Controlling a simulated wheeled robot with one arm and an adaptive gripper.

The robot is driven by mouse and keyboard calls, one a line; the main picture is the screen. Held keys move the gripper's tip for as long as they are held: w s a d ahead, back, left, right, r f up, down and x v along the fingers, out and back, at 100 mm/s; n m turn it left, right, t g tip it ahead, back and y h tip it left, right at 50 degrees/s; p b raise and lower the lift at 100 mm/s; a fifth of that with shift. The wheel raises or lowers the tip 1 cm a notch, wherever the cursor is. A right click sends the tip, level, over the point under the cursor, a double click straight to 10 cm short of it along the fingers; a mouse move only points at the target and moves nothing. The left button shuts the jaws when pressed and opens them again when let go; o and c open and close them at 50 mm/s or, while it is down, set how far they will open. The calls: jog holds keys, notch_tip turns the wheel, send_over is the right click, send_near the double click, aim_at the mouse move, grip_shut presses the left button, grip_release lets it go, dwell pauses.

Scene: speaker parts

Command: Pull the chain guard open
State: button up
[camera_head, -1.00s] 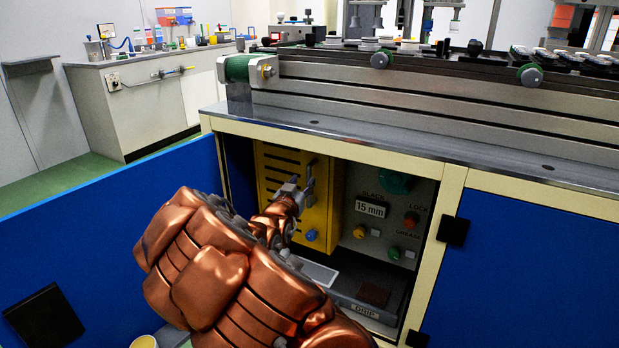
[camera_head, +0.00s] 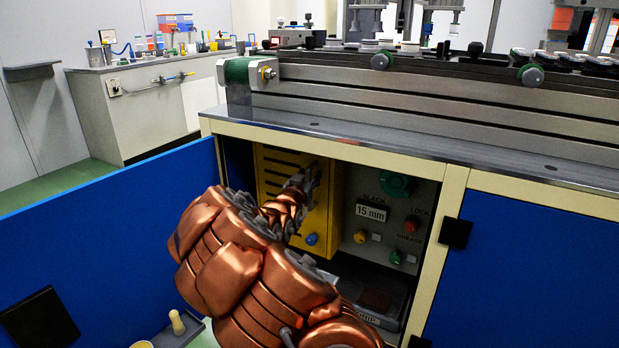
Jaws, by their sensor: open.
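The chain guard (camera_head: 270,168) is a yellow slotted panel inside the open cabinet, under the conveyor. It has dark horizontal slots and a blue knob (camera_head: 311,239) near its lower right. It looks closed. My gripper (camera_head: 313,176) is open in front of the guard's upper right part, near its right edge. My copper-coloured arm covers the guard's lower left. I cannot tell whether the fingers touch the guard or a handle on it.
A blue cabinet door (camera_head: 110,225) stands open at the left. Right of the guard is a grey panel with a "15 mm" label (camera_head: 371,211), a red knob (camera_head: 411,225) and a green knob (camera_head: 396,257). A cream frame post (camera_head: 437,250) bounds the opening at the right.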

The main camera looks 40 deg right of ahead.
jog(key=shift+c, duration=0.3)
grip_shut()
